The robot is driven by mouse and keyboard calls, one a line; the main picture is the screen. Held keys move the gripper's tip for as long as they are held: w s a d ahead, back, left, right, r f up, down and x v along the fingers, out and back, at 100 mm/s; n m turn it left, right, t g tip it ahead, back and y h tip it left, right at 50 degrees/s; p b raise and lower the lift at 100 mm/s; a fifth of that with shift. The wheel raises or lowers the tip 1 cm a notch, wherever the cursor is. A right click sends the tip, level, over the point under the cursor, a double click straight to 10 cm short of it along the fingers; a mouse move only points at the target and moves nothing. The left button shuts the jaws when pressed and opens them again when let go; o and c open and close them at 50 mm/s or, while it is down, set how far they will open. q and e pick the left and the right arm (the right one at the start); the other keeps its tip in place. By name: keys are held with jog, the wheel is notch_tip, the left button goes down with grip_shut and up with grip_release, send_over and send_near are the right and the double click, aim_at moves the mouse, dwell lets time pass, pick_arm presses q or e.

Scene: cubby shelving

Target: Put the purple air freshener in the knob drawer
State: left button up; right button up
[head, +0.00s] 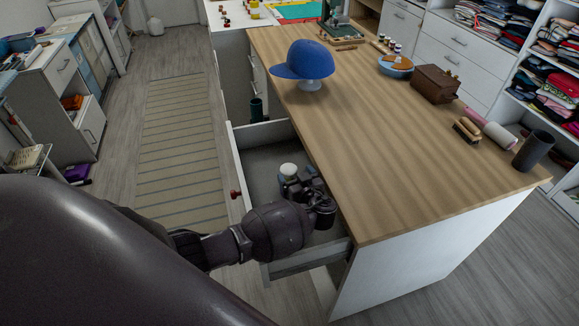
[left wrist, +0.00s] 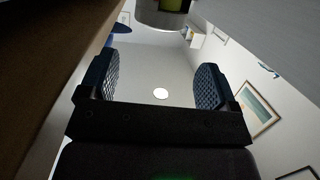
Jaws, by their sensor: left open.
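The drawer (head: 268,152) in the side of the wooden-topped counter is pulled open, with a small red knob (head: 235,194) on its front. My left gripper (head: 293,180) is low inside it. A small object with a rounded white top (head: 289,170) is in the drawer just past the gripper; its lower part is hidden and I see no purple on it. A pale rounded object with a yellow-green patch (left wrist: 165,10) shows beyond the fingertips. I cannot clearly identify a purple air freshener. My right gripper is out of view.
The counter top (head: 390,190) carries a blue cap (head: 303,62) on a stand, a brown box (head: 435,84) and a dark cylinder (head: 533,151). A dark green container (head: 257,110) stands beyond the drawer. A purple item (head: 77,173) lies on the floor at left. A striped rug (head: 180,150) covers the aisle.

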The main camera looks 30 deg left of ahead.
pick_arm(q)
jog(key=shift+p+v, duration=0.35)
jog(key=shift+v, duration=2.55)
jog(key=shift+a, duration=0.1)
